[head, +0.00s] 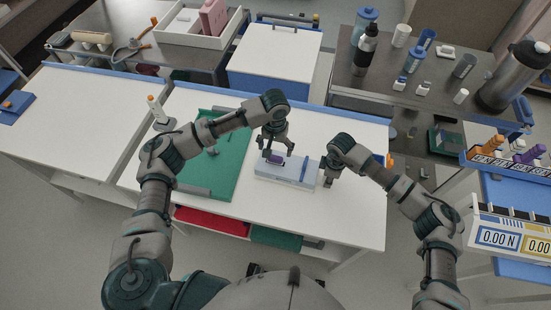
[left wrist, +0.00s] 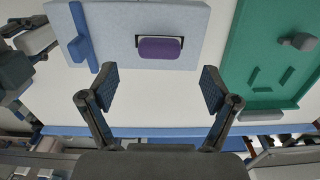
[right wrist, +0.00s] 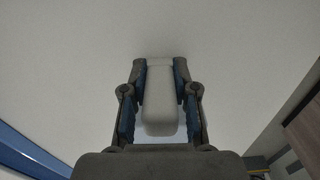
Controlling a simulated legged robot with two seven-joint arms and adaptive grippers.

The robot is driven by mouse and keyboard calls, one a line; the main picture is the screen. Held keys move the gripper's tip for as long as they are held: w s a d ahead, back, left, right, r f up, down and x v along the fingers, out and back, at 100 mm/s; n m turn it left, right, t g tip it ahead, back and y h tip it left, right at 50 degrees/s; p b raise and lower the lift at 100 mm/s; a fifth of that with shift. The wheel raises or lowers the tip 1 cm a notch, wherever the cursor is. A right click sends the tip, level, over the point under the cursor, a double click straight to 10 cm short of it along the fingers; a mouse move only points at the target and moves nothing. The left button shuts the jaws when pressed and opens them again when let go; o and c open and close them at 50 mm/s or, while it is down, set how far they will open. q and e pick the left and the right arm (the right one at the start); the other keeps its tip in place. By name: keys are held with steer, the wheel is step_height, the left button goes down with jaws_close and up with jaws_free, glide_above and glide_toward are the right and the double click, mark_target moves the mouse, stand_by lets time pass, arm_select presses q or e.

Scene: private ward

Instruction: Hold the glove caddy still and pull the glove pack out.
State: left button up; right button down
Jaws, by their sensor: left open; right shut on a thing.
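The glove caddy (head: 290,183) is a pale grey-blue box on the white table, with a blue bar across its right part. It also shows in the left wrist view (left wrist: 120,20). The purple glove pack (left wrist: 160,48) sits in the caddy's dark slot; in the head view (head: 276,159) it is partly hidden by my left gripper. My left gripper (head: 276,150) is open and empty, just above the pack, fingers apart. My right gripper (head: 329,182) is at the caddy's right end, shut on a pale rounded grip (right wrist: 160,95) that appears to be part of the caddy.
A green mat (head: 228,165) lies left of the caddy. A blue-and-white box (head: 276,55) is behind the table. Bottles and a steel flask (head: 512,77) crowd the back-right cart. The table's front right is clear.

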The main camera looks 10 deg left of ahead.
mark_target(275, 157)
arm_select(q)
steer(key=shift+f, duration=3.15)
steer(key=c, duration=1.5)
steer(key=shift+r, duration=4.15)
steer(key=shift+c, duration=0.2)
steer(key=shift+a, duration=0.1)
steer(key=a, duration=1.2)
